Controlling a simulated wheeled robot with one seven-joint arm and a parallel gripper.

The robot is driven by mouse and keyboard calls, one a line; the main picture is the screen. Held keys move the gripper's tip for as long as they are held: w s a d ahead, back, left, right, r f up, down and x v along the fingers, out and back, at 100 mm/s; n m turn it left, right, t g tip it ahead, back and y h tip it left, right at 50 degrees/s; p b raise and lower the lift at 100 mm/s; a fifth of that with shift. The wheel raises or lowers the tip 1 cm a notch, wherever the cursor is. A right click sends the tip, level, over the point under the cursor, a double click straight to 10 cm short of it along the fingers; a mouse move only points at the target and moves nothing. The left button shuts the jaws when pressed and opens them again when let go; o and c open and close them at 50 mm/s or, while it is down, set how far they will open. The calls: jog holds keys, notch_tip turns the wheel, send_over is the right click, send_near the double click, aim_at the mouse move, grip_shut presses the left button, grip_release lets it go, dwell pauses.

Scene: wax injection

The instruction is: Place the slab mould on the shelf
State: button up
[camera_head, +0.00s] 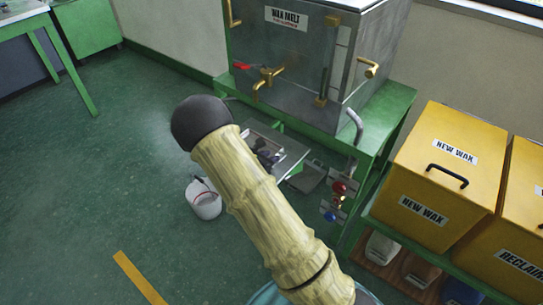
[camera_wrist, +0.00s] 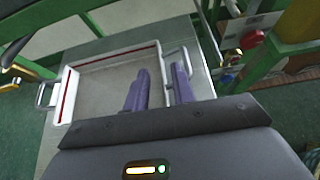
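The slab mould (camera_wrist: 108,60) is a shallow pale tray with a white and red rim and metal loop handles at its left and right sides. It lies on a grey metal shelf (camera_wrist: 203,82). My gripper (camera_wrist: 160,80) has its two purple fingers apart at the mould's right side, one over the inside and one outside by the right handle. The rim passes between them, with a gap showing. In the head view my gripper (camera_head: 266,150) is small beyond my arm, over the shelf (camera_head: 291,152) below the wax tank. My arm hides much of the mould there.
The wax melt tank (camera_head: 285,75) with brass taps stands on a green frame (camera_head: 385,120) above the shelf. A white bucket (camera_head: 206,205) stands on the floor at left. Open green floor lies at left.

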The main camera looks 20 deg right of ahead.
jog(key=p+v, duration=0.2)
jog(key=v, duration=0.8)
jog(key=shift+s+a+r, duration=0.1)
jog(key=shift+s+a, duration=0.1)
jog(key=s+d+r+m+g+y, duration=0.2)
jog(key=s+d+m+g, duration=0.1)
jog(key=s+m, duration=0.3)
jog(key=s+d+r+m+g+y, duration=0.2)
jog(key=s+d+m+g, duration=0.1)
jog(key=s+m, duration=0.35)
jog(key=s+r+m+t+y, duration=0.1)
jog(key=s+r+m+y, duration=0.4)
jog(key=m, duration=0.7)
jog(key=s+a+r, duration=0.1)
jog(key=s+r, duration=0.1)
jog(key=s, duration=0.1)
jog(key=shift+m+y, duration=0.35)
jog(key=shift+y, duration=0.05)
